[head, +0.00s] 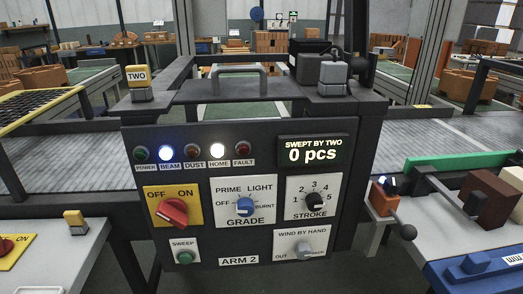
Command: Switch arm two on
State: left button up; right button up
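The dark ARM 2 control panel (238,261) faces me in the middle of the head view. Its red rotary switch (172,211) sits on a yellow OFF/ON plate (152,193) at the panel's left; its exact setting is hard to read. Above it, the BEAM lamp (165,154) and HOME lamp (217,150) glow white. The POWER lamp (141,153), DUST lamp (191,152) and FAULT lamp (242,149) look unlit. The display (313,151) reads "SWEPT BY TWO 0 pcs". Neither of my grippers is in view.
The panel also has a blue GRADE knob (244,206), a black STROKE knob (316,200), a grey WIND BY HAND knob (304,248) and a green SWEEP button (185,257). Another red switch (5,246) lies at far left. An orange block with a lever (382,200) stands at right.

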aim_at(173, 211)
jog(key=u, duration=3.1)
jog(key=k, duration=0.85)
jog(key=z, duration=1.7)
jog(key=i, duration=0.5)
jog(key=z, duration=0.05)
